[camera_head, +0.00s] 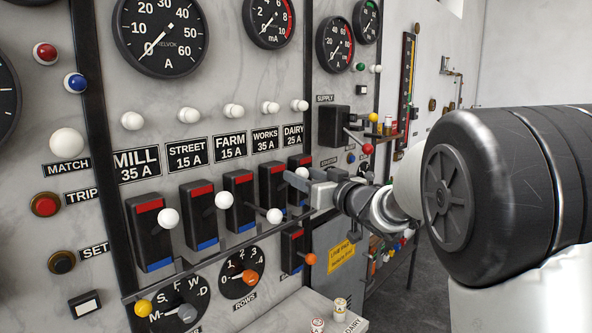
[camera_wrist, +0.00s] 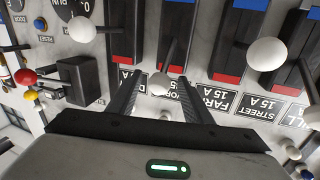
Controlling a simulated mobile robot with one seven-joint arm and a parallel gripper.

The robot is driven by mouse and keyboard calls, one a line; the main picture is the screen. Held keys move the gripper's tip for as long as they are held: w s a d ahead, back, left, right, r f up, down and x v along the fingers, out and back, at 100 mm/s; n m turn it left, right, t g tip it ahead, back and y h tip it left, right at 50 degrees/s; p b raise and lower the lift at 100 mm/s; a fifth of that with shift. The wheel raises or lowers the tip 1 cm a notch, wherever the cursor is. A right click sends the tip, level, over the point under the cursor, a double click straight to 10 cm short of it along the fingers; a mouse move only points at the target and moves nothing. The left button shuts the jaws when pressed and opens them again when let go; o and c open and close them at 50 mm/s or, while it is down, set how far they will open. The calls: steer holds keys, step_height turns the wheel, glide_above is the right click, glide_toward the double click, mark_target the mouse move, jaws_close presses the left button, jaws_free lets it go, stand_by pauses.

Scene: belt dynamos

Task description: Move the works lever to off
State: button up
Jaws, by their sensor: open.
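The works switch (camera_head: 271,186) is a black box with a red upper end and a blue lower end, under the "WORKS 35 A" label (camera_head: 265,140). Its white knob (camera_head: 302,172) shows just behind my gripper (camera_head: 299,184), and the lever appears raised toward the red end. In the wrist view, which is upside down, the works knob (camera_wrist: 158,84) sits between the two fingertips of my open gripper. The fingers flank the knob; I cannot tell whether either touches it. Part of the works lever is hidden by the gripper in the head view.
The farm knob (camera_head: 274,215) stands close by, left and below. The street knob (camera_head: 224,200) and mill knob (camera_head: 168,218) are farther left. The dairy switch (camera_head: 299,162) is just right, partly hidden by my gripper. A red-knobbed lever (camera_head: 367,149) is farther right.

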steer(key=x, duration=0.5)
steer(key=shift+w, duration=0.1)
jaws_close()
steer(key=shift+f, duration=0.1)
